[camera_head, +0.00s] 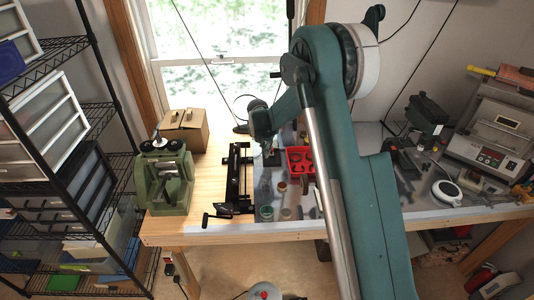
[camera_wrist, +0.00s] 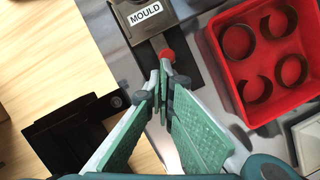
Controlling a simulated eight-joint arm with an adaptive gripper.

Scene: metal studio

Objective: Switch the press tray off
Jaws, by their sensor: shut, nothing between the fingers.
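A dark grey block labelled MOULD (camera_wrist: 145,14) lies at the top of the wrist view, with a black strip running down from it. A red knob (camera_wrist: 167,54) sits on this strip. No part in view is labelled as a press tray, and I cannot tell a switch position. My gripper (camera_wrist: 163,78) is shut and empty, its green-padded fingers meeting just below the red knob in the picture. I cannot tell whether the tips touch it. In the head view my gripper (camera_head: 271,155) is small, over the bench left of a red tray (camera_head: 290,151).
The red tray, with several dark rings, also shows right of the fingers in the wrist view (camera_wrist: 214,52). A black frame (camera_head: 238,180) and a green machine (camera_head: 165,180) stand to the left. A cardboard box (camera_head: 187,133) is behind. Bare wood shows between frame and machine.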

